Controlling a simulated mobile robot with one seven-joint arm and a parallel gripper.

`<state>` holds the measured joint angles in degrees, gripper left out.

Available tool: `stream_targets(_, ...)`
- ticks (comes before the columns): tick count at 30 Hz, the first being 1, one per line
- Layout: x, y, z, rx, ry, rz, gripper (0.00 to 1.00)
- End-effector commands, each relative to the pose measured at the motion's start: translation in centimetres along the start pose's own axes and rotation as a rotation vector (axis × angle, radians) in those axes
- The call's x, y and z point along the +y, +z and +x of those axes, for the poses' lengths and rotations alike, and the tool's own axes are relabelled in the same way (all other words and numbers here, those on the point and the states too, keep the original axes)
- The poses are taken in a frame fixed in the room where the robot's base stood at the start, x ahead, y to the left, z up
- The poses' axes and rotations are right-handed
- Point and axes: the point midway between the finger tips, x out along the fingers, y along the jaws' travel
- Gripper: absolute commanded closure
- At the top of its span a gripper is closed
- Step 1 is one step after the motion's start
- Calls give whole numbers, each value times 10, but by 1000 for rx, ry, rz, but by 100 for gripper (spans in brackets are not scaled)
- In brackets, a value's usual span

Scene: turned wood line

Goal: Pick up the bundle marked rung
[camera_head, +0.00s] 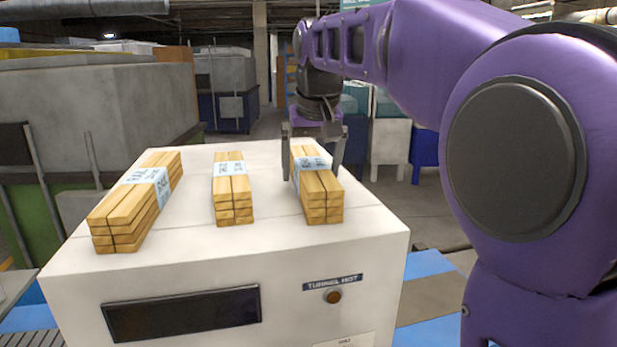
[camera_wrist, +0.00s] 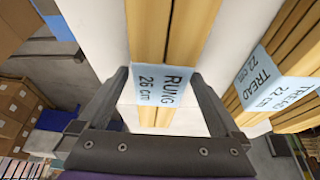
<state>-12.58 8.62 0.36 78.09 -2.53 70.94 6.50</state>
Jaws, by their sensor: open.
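The bundle marked rung (camera_wrist: 165,84) is light wooden sticks with a pale blue band reading "RUNG 26 cm". It lies flat between my two fingers in the wrist view. In the head view it is the right-hand bundle (camera_head: 322,203) on the white machine top (camera_head: 265,238). My gripper (camera_head: 313,172) is open, with one finger on each side of the bundle near its band. In the wrist view, the gripper (camera_wrist: 161,78) shows white surface between the bundle and each finger. Whether the fingers touch the machine top cannot be told.
A bundle marked "TREAD 22 cm" (camera_wrist: 272,86) lies beside the rung bundle; in the head view a middle bundle (camera_head: 234,197) lies to its left. A wider bundle (camera_head: 130,218) lies farther left. The machine front has a dark panel (camera_head: 182,312) and a "TUNNEL HOT" label (camera_head: 332,283).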

Motion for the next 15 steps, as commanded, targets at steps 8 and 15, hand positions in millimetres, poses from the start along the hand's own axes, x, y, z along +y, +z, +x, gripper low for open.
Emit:
stream_targets(8,0,0,0,0,0,0,36)
stream_targets(15,0,0,-1,0,0,0,79)
